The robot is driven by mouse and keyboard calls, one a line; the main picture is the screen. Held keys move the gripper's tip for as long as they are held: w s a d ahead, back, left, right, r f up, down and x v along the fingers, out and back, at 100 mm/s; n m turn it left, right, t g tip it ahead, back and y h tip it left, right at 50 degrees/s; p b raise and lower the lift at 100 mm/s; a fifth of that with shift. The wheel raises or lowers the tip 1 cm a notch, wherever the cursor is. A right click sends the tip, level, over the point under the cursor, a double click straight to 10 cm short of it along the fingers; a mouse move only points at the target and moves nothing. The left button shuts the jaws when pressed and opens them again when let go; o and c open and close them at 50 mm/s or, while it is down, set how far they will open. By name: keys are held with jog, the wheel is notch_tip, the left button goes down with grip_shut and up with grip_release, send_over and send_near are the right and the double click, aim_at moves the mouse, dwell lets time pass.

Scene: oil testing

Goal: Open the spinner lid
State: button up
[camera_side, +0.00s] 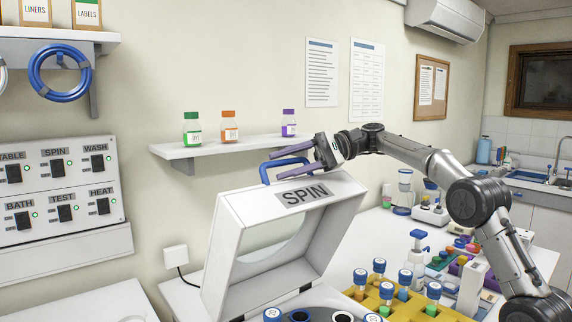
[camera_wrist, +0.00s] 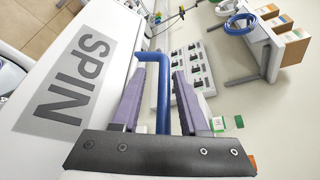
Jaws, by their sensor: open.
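The white spinner lid (camera_side: 230,215), labelled SPIN, is tilted up with its window facing the front in the side view. Its label side also shows at the left of the wrist view (camera_wrist: 115,50). The blue lid handle (camera_side: 264,172) stands on the lid's upper edge. My gripper (camera_side: 279,166) is open beside the handle. In the wrist view, the handle (camera_wrist: 163,100) shows between the two purple fingers, with a gap on either side. Below the lid, the spinner's opening with dark round slots (camera_side: 300,315) is partly visible at the bottom edge.
A yellow rack (camera_side: 395,303) with several blue-capped vials stands right of the spinner. A wall shelf (camera_side: 215,147) with three bottles is behind my gripper. A switch panel (camera_side: 60,185) is on the left wall.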

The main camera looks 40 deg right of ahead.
jog(key=v, duration=1.4)
jog(key=shift+a, duration=0.1)
